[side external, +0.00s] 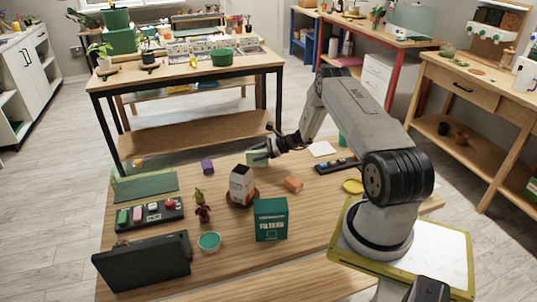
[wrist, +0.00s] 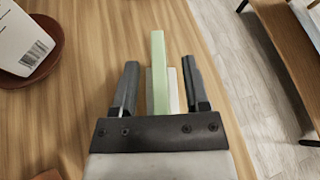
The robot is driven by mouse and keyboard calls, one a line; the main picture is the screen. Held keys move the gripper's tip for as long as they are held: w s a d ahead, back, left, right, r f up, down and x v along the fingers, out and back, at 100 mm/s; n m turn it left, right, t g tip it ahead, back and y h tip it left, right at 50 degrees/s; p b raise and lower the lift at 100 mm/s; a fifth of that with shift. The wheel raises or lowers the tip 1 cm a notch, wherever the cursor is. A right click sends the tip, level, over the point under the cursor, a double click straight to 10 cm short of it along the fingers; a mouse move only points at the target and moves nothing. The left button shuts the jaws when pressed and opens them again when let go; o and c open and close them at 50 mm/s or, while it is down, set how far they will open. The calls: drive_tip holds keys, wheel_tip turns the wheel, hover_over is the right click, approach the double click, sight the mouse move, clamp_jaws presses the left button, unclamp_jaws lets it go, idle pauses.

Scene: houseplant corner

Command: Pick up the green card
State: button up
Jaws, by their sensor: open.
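The green card (wrist: 158,62) is a pale green upright slab, seen nearly edge-on in the wrist view. It also shows in the side view (side external: 257,159), partly hidden by my gripper, behind the carton on the table. A whitish piece (wrist: 173,92) shows close beside its lower part in the wrist view; I cannot tell what it is. My gripper (wrist: 158,70) is open, with one finger on each side of the green card and a visible gap to each. In the side view my gripper (side external: 264,151) is at the card, low over the table's far edge.
A purple cube (side external: 207,167) lies to the left. A dark green box (side external: 271,222) stands nearer.

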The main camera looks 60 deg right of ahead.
idle(0.3)
clamp_jaws()
drive_tip(key=shift+r, duration=0.2)
drive_tip(key=shift+r, duration=0.75)
drive_tip(key=s+a+r, duration=0.7)
drive_tip(key=s+r, duration=0.4)
drive_tip(key=s, duration=0.1)
drive_tip(key=shift+a, duration=0.15)
idle(1.0)
